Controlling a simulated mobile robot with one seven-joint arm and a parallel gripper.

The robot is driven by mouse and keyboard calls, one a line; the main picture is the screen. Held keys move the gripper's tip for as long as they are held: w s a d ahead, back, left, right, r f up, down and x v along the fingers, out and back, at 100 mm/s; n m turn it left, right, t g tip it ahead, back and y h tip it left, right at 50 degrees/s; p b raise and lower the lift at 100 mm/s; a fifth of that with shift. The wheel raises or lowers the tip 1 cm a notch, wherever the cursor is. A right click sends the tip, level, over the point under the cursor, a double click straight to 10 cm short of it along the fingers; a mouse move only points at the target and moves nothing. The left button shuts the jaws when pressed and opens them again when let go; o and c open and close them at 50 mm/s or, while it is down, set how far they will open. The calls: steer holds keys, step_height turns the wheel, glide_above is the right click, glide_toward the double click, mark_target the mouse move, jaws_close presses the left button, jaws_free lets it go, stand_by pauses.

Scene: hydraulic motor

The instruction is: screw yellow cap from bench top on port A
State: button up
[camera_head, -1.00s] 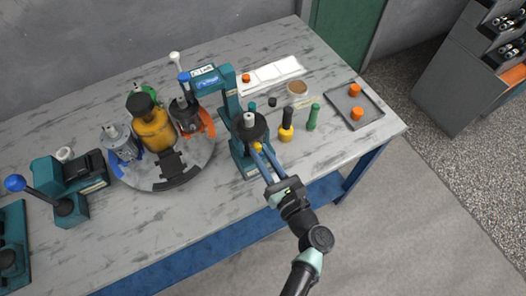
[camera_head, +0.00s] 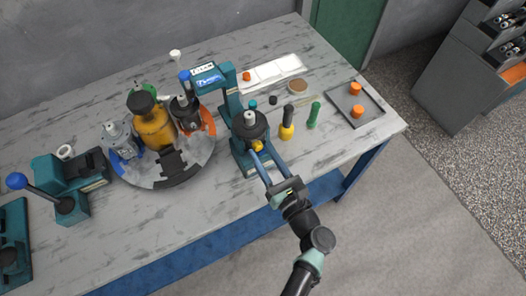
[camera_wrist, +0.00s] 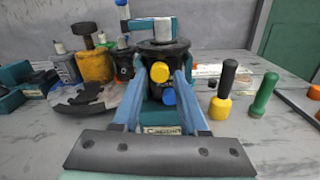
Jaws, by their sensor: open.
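A dark motor (camera_head: 250,122) stands upright in the teal capping fixture (camera_head: 253,168); the motor also shows in the wrist view (camera_wrist: 157,50). I see no port letters, so I cannot tell which port is A. My gripper (camera_head: 262,151) is open, its blue fingers spread left and right of the capped front. No cap appears clamped; whether a finger touches one is unclear.
A yellow-and-black screwdriver-like tool (camera_head: 287,128) and a green-handled tool (camera_head: 313,115) stand to the right. A grey tray (camera_head: 374,118) holds orange caps. A round turntable (camera_head: 199,158) with several motors stands left. The bench front right of the fixture is clear.

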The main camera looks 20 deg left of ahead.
steer(key=n+b, duration=0.2)
steer(key=shift+f+n, duration=0.4)
steer(key=n+b, duration=0.5)
steer(key=n, duration=0.1)
steer(key=shift+r+n, duration=0.15)
steer(key=shift+n, duration=0.25)
steer(key=shift+r+n, duration=0.2)
steer(key=shift+n, duration=0.1)
jaws_close()
steer(key=shift+r+p, duration=0.15)
steer(key=shift+p, duration=0.15)
